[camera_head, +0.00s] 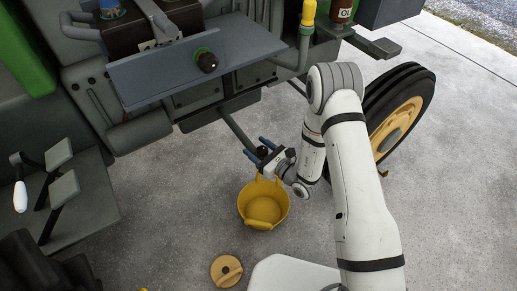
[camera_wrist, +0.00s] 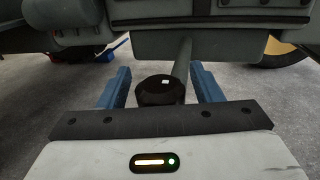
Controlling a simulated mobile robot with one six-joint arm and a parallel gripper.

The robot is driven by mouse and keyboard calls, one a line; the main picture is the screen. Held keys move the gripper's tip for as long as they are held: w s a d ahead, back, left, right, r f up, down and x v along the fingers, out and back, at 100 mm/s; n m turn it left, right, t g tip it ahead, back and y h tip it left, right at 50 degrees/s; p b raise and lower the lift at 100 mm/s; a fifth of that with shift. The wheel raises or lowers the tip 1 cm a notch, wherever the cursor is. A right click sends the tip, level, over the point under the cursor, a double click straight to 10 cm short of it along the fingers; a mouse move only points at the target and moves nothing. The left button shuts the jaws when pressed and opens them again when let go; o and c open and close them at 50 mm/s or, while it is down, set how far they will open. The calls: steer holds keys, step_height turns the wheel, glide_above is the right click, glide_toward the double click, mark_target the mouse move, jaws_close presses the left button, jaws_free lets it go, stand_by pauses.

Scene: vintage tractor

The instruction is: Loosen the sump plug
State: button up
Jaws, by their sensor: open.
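A dark round knob, which looks like the sump plug, shows between my gripper's blue fingers in the wrist view (camera_wrist: 160,92). It also shows in the head view (camera_head: 262,153), low under the tractor. My gripper (camera_head: 255,147) is open, with one finger on each side of the knob in the wrist view (camera_wrist: 160,68). I see gaps between the fingers and the knob. The knob's underside is hidden behind my gripper body. A yellow bucket (camera_head: 247,212) stands on the floor below my gripper.
The grey tractor body (camera_head: 140,135) overhangs at the back and left. A grey rod (camera_wrist: 183,58) runs behind the knob. A yellow-rimmed wheel (camera_head: 413,92) stands right of my arm. A yellow round lid (camera_head: 226,270) lies on the floor. Open concrete lies at the right.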

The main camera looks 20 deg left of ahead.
mark_target(259, 156)
steer(key=shift+c, duration=0.6)
steer(key=c, duration=0.9)
steer(key=shift+n+g+y, duration=0.3)
steer(key=shift+n+g, duration=0.1)
steer(key=shift+g, duration=0.1)
